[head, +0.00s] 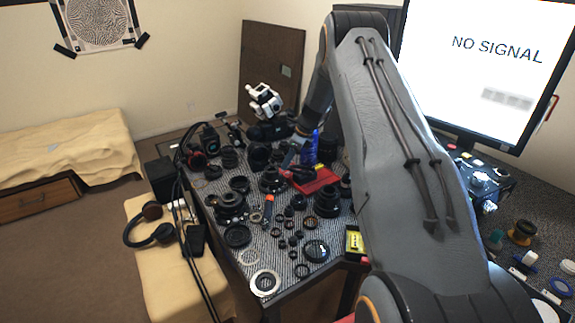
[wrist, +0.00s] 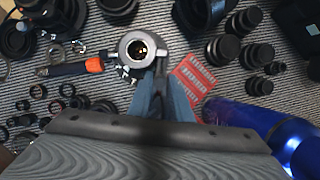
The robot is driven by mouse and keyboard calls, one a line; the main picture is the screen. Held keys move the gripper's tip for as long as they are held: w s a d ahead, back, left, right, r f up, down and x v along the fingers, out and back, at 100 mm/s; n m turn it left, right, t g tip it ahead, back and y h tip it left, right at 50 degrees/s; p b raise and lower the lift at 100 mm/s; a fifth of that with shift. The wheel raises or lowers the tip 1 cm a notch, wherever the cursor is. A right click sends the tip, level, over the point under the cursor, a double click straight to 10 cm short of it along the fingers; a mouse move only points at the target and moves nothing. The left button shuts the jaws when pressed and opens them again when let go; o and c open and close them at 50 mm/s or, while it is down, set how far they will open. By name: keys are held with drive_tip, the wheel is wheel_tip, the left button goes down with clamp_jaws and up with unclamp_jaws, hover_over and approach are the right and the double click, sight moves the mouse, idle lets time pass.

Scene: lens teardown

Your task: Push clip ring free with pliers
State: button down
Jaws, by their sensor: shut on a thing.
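The lens barrel (wrist: 138,48) shows from above in the wrist view, with a pale metal ring around its dark opening. My gripper (wrist: 163,98) is just below and right of it, with two blue-grey fingers close together. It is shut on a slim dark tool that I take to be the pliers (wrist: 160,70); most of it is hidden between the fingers. The tool's tip lies beside the lens's lower right edge; I cannot tell whether it touches. The clip ring cannot be told apart from the lens's rim. In the head view my arm hides much of the gripper.
A red tray (wrist: 194,77) lies right of my gripper. A shiny blue cylinder (wrist: 262,122) stands close at the lower right. An orange-and-black tool (wrist: 75,68) lies left of the lens. Many lens parts crowd the patterned table; a monitor (head: 484,70) stands at the right.

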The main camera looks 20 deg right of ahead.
drive_tip(key=shift+w+a+n+g+y+b, duration=0.1)
drive_tip(key=shift+w+n+g+y+b, duration=0.15)
drive_tip(key=shift+w+n+b, duration=0.65)
drive_tip(key=shift+w+n+g+y+b, duration=0.2)
drive_tip(key=shift+n+b, duration=0.7)
drive_tip(key=shift+b, duration=1.05)
drive_tip(key=shift+w+a+n+g+b, duration=0.2)
drive_tip(key=shift+w+n+g+b, duration=0.25)
drive_tip(key=shift+n+b, duration=0.8)
drive_tip(key=shift+w+a+n+g+b, duration=0.25)
drive_tip(key=shift+w+n+b, duration=0.25)
drive_tip(key=shift+b, duration=1.35)
drive_tip(key=shift+s+d+y, duration=0.1)
drive_tip(key=shift+y, duration=0.15)
drive_tip(key=shift+s+d, duration=0.1)
drive_tip(key=shift+d, duration=0.65)
wheel_tip(320, 180, up, 6)
drive_tip(key=p, duration=0.1)
